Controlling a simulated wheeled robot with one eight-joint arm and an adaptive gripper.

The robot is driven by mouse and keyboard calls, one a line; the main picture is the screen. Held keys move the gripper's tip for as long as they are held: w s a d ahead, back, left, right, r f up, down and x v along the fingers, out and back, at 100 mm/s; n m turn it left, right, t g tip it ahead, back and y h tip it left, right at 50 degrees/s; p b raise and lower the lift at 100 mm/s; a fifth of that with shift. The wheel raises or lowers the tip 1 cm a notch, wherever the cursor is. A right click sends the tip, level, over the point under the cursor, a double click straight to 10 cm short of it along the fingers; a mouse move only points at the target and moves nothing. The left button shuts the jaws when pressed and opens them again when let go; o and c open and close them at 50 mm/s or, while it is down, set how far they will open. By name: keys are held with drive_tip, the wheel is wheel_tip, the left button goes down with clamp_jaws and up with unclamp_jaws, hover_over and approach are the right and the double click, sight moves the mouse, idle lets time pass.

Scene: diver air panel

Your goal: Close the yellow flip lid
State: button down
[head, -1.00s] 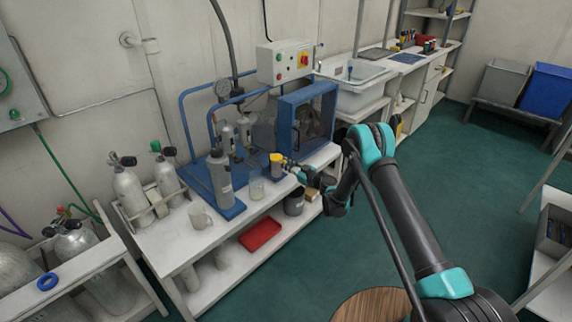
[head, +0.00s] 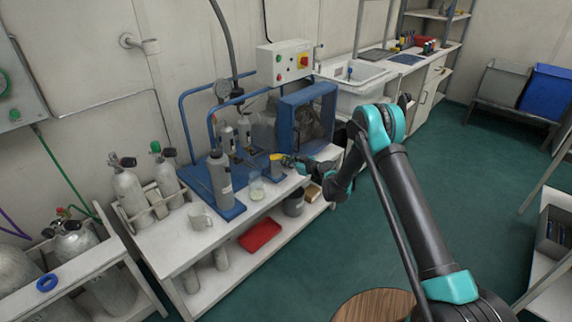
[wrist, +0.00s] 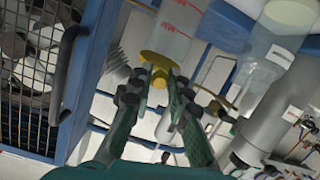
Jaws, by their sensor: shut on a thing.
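A yellow piece that appears to be the flip lid (wrist: 160,62) shows in the wrist view as a small disc right at my fingertips. My gripper (wrist: 163,78) is shut on its yellow part. A pale clear container with red marks (wrist: 176,28) stands just beyond it. In the head view, yellow (head: 276,157) shows on top of a small grey container beside the clear beaker (head: 257,189). My gripper (head: 288,161) reaches it from the right. The fingers hide part of the yellow piece, and I cannot tell the lid's angle.
A tall grey cylinder (head: 220,180) stands left of the beaker, with a white mug (head: 200,218) nearer the front. A blue-framed caged unit (head: 306,118) stands close behind my gripper. A red tray (head: 260,236) and a dark pot (head: 294,203) are lower down.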

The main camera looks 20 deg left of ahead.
drive_tip(key=shift+w+a+r+g+h, duration=0.1)
drive_tip(key=shift+a+r+g+h, duration=0.15)
drive_tip(key=shift+r+h, duration=0.35)
drive_tip(key=shift+a+r+g+h, duration=0.1)
drive_tip(key=shift+r+g+h, duration=0.25)
drive_tip(key=shift+r+h, duration=0.25)
drive_tip(key=shift+w+a+r+g+h, duration=0.2)
drive_tip(key=shift+a+r+g+h, duration=0.2)
drive_tip(key=shift+r+h, duration=0.45)
drive_tip(key=shift+w+a+r, duration=0.2)
drive_tip(key=shift+a+r, duration=0.15)
drive_tip(key=shift+a, duration=0.05)
drive_tip(key=c, duration=1.5)
unclamp_jaws()
drive_tip(key=shift+o, duration=0.2)
drive_tip(key=v, duration=1.2)
drive_tip(key=shift+s+a, duration=0.1)
